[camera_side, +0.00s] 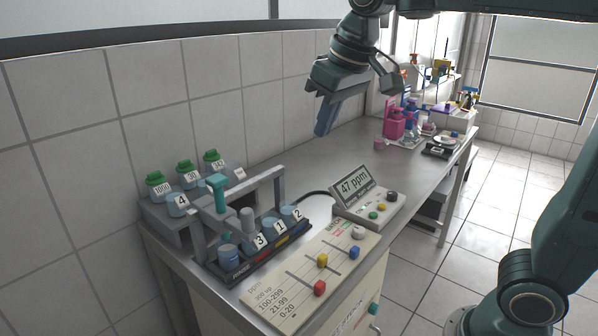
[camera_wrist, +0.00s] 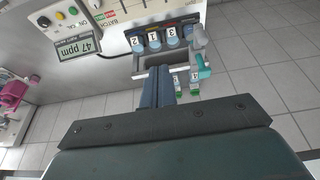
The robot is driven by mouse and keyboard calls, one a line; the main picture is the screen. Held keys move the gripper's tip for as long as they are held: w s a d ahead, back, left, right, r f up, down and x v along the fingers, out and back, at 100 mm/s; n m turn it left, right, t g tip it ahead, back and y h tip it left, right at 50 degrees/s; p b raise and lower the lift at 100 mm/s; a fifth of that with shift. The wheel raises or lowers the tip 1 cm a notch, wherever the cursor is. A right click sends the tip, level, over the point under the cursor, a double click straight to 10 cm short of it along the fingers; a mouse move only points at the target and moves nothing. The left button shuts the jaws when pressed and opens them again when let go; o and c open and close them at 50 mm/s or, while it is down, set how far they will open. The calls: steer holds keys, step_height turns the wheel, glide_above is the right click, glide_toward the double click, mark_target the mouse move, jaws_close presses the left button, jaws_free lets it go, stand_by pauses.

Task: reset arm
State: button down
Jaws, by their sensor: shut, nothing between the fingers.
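My gripper (camera_side: 324,119) hangs in the air above the bench, behind and above the rack, with its blue-grey fingers pointing down. The fingers are together with nothing between them; they also show in the wrist view (camera_wrist: 158,88). The rack (camera_side: 255,262) stands on the bench's near left part, holding cups numbered 3, 1 and 2 and a dark-blue one under a grey frame. My gripper touches none of these.
A meter reading 47 ppm (camera_side: 354,186) and a slider panel (camera_side: 312,284) sit nearby. Pink bottles (camera_side: 393,121) stand farther back. The bench middle is clear.

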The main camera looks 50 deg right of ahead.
steer(key=s+d+f, duration=0.1)
steer(key=s+f, duration=0.3)
steer(key=s, duration=0.4)
steer(key=s+d+f+t, duration=0.1)
steer(key=s+d+f, duration=0.1)
steer(key=s+f, duration=0.3)
steer(key=shift+s+f+t, duration=0.2)
steer(key=shift+s+t, duration=0.1)
steer(key=shift+s, duration=2)
